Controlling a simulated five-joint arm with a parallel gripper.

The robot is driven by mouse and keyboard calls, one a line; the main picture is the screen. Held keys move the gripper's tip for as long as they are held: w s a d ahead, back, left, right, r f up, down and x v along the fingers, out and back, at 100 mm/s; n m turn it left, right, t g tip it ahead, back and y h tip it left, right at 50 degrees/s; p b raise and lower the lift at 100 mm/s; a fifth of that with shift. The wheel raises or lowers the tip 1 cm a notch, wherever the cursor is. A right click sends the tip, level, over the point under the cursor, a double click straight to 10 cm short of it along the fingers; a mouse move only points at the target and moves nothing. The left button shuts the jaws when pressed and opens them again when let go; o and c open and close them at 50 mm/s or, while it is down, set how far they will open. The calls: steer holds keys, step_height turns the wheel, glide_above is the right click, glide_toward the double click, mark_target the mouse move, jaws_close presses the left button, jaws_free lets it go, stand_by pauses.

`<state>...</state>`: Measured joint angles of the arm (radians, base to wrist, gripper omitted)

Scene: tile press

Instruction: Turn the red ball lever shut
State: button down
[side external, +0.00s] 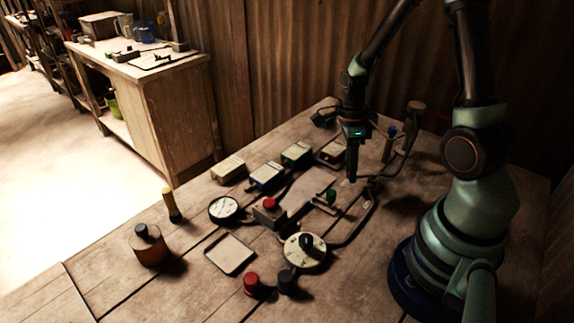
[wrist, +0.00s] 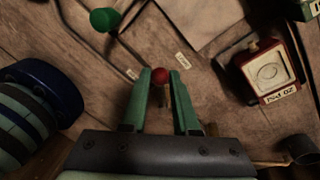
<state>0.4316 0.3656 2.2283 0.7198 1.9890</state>
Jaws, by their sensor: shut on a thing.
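The red ball (wrist: 160,74) of the lever shows in the wrist view between the tips of my green fingers. My gripper (wrist: 160,85) is shut on it, with one finger on each side. In the side external view my gripper (side external: 352,178) points down at the right of the table, near the pipes. The red ball cannot be made out there. Most of the lever's arm and its pivot are hidden under my fingers in the wrist view. Small paper labels (wrist: 183,61) lie on the wood beside the ball; their words are too blurred to read.
A green ball lever (side external: 331,196) stands close by on the pipework. A red-framed gauge box (wrist: 268,70) is to the right in the wrist view. A dial knob (side external: 305,250), red button box (side external: 269,211) and several meter boxes stand on the table (side external: 100,265). The front left is clear.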

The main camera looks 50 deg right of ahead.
steer(key=shift+s, duration=0.15)
steer(key=c, duration=0.7)
jaws_free()
steer(key=shift+w+r, duration=0.2)
steer(key=shift+r, duration=0.25)
steer(key=r, duration=0.3)
steer(key=w+r, duration=0.1)
steer(key=r, duration=0.3)
steer(key=d+r, duration=0.1)
steer(key=r, duration=0.3)
steer(key=shift+w, duration=0.3)
